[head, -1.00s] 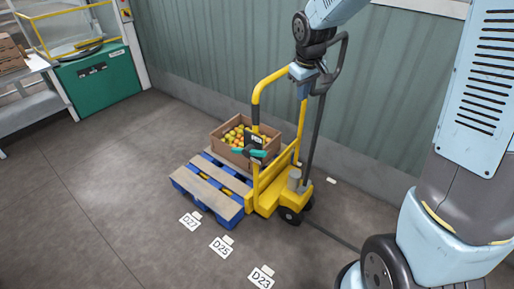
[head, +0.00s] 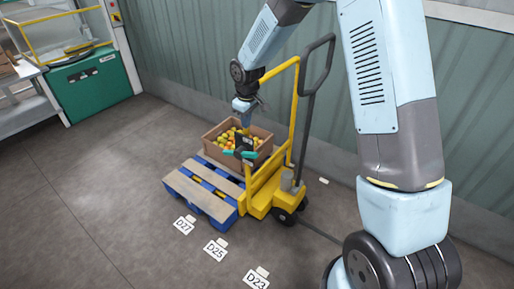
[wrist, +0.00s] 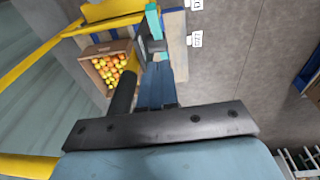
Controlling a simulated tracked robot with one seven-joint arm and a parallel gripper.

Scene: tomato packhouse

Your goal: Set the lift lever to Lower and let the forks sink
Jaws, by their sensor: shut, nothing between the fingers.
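The yellow lift truck (head: 259,205) stands by the wall, with its black tow handle (head: 319,65) raised. Its lever has a teal grip (head: 236,153) beside a dark plate on the yellow frame. The teal grip (wrist: 153,20) also shows at the top of the wrist view. My gripper (head: 246,119) is shut and empty, just above the lever; its fingers (wrist: 157,68) point toward the lever in the wrist view. I cannot tell whether they touch it. The lever's markings are not readable. The forks are hidden under the blue pallet (head: 187,187).
A cardboard crate (head: 211,146) of red and yellow tomatoes stands on the pallet's far part. Floor labels D27, D25 and D23 (head: 256,279) lie in front. A green machine (head: 98,92) is at the left. The floor at left is clear.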

